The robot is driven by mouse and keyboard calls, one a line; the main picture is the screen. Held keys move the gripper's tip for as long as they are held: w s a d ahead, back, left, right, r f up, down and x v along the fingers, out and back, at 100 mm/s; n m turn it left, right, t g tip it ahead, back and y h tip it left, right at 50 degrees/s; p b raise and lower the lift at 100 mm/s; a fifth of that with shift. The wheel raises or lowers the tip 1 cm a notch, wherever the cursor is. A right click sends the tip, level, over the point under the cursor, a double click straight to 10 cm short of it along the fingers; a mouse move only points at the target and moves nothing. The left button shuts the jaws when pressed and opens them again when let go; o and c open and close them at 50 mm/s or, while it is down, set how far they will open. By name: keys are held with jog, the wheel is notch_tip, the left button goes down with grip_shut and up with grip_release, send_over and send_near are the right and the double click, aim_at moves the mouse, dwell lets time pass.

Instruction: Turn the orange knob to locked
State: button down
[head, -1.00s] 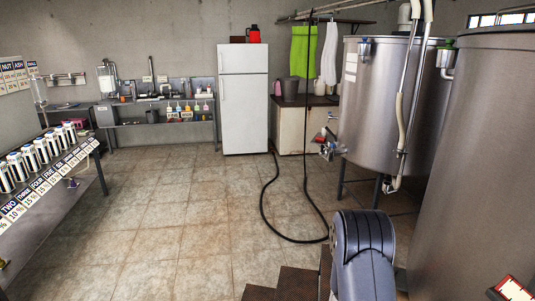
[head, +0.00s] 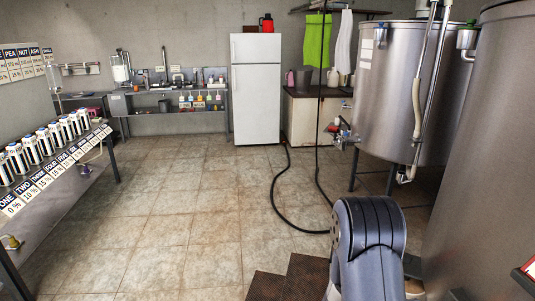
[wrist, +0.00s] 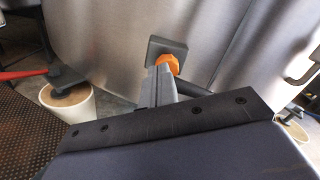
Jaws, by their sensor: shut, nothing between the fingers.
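The orange knob (wrist: 167,63) shows in the wrist view, just above the image centre. It sits in front of a grey square plate (wrist: 166,48) on the steel tank wall (wrist: 235,45). My gripper (wrist: 160,72) is shut and empty, its tips at or very near the knob's lower left side. I cannot tell whether they touch it. The gripper hides part of the knob, and I cannot read its marking or angle. The head view does not show the knob or the gripper.
A white cylinder with a brown top (wrist: 68,108) and a red-handled tool (wrist: 25,73) stand left in the wrist view. In the head view, a large tank (head: 480,170) stands close at right, another tank (head: 405,100) behind. The tiled floor (head: 180,200) is open; a black hose (head: 280,205) crosses it.

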jog(key=b, duration=0.1)
jog(key=f+b, duration=0.1)
jog(key=shift+w+a+b, duration=0.2)
jog(key=shift+w+b, duration=0.15)
jog(key=shift+w, duration=0.05)
jog(key=d, duration=0.7)
jog(key=shift+w+r, duration=0.15)
jog(key=shift+w, duration=0.15)
jog(key=shift+s+b, duration=0.2)
jog(key=shift+b, duration=0.1)
jog(key=shift+s, duration=0.15)
dwell(0.4)
jog(key=shift+s+r+p, duration=0.35)
jog(key=shift+s+p, duration=0.05)
jog(key=shift+p, duration=0.15)
jog(key=shift+s+r, duration=0.15)
jog(key=shift+s, duration=0.4)
